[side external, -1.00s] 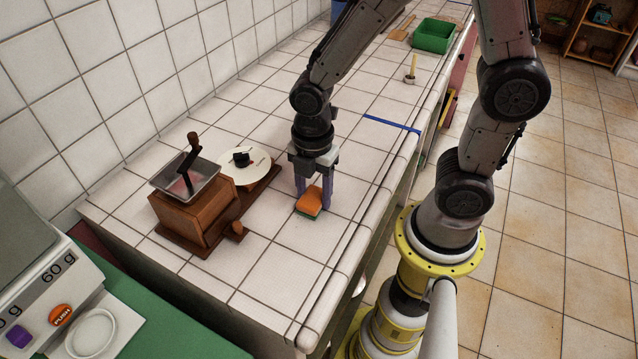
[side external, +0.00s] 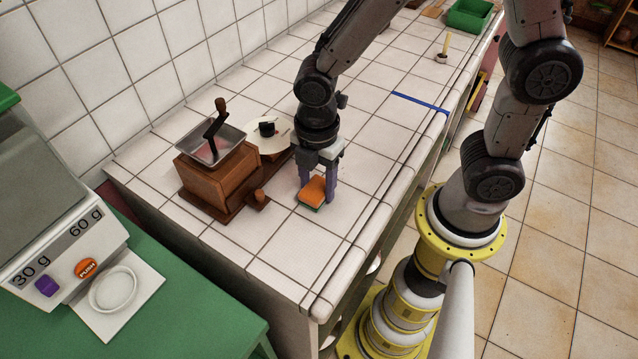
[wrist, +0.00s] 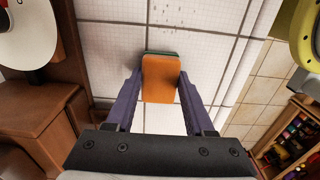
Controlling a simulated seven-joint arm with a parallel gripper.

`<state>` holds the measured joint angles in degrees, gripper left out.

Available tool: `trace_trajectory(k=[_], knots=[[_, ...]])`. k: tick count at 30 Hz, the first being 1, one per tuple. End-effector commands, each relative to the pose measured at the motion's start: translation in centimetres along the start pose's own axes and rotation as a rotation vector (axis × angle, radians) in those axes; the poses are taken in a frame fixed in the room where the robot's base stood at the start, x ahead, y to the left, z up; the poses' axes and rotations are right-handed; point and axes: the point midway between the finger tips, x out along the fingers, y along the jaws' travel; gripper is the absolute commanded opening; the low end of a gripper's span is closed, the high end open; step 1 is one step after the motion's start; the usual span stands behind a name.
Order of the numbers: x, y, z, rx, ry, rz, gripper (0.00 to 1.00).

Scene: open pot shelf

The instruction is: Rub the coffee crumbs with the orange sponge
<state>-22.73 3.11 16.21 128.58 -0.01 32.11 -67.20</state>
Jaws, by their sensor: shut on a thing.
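The orange sponge (side external: 312,190) with a green underside is held between the purple fingers of my gripper (side external: 318,187), low at the white tiled counter (side external: 250,238). I cannot tell whether its underside touches the tile. In the wrist view the sponge (wrist: 161,80) sits between the fingertips (wrist: 158,88), orange face toward the camera. Faint brown specks, which look like the coffee crumbs (wrist: 170,12), lie on the tiles beyond the sponge in the wrist view. They are too small to make out in the side view.
A wooden coffee grinder (side external: 218,182) with a crank stands left of my gripper, with a round white disc (side external: 284,140) behind it. A scale (side external: 75,255) is on a green surface at lower left. Blue tape (side external: 422,102) crosses the counter behind. The counter's front tiles are clear.

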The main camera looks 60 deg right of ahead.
Motion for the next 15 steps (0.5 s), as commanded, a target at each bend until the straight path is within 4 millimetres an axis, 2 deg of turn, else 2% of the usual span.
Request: trace_trajectory(k=[15], knots=[[0.1,-0.1,4.8,0.003,-0.001,-0.001,0.09]])
